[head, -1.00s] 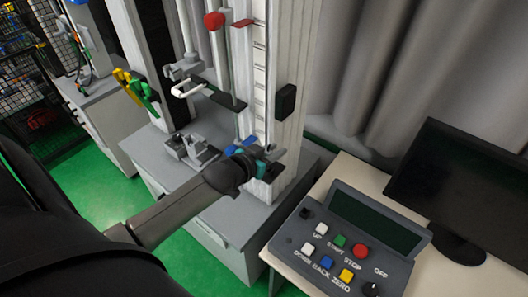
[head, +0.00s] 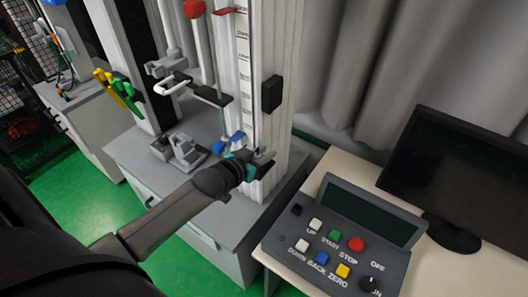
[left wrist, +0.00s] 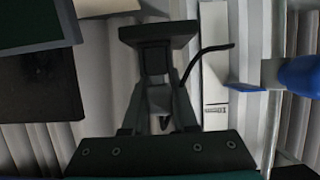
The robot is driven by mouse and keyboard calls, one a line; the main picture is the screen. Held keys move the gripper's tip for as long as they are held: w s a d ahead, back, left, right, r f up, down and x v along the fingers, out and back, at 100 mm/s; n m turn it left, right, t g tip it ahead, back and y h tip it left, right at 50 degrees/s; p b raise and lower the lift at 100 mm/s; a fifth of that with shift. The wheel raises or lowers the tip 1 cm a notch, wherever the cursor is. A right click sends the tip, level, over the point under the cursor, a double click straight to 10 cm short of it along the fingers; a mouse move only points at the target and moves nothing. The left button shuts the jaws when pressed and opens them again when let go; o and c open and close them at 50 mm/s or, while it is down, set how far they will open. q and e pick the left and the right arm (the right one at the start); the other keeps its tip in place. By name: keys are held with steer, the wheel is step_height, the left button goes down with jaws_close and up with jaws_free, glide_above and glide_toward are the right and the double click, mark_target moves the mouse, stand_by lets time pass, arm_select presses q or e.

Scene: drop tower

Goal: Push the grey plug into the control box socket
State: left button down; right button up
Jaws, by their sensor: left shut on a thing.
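The grey control box (head: 388,262) lies on the cream table at the lower right, with a dark screen and coloured buttons. A small black square (head: 296,210) at its upper left corner may be the socket; I cannot see an opening. My left gripper (head: 264,157) is in front of the white column, left of and beyond the box, apart from it. In the left wrist view its fingers (left wrist: 156,75) are shut on a dark grey piece, apparently the plug (left wrist: 158,35), with a thin dark cable beside it. The plug is too small to make out clearly in the head view. My right gripper is not in view.
A black monitor (head: 460,170) stands behind the box on the right. The white column (head: 278,50) carries a black block (head: 271,94). A blue handle (left wrist: 300,76) is close to my left gripper. Grey clamps (head: 180,150) sit on the tower base.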

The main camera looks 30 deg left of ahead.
arm_select(q)
steer(key=shift+f, duration=0.3)
stand_by(0.5)
steer(key=c, duration=0.6)
jaws_free()
steer(key=shift+s, duration=0.1)
steer(key=d+p+v, duration=0.1)
steer(key=p+v, duration=0.1)
steer(key=v, duration=1.3)
steer(key=shift+a, duration=0.45)
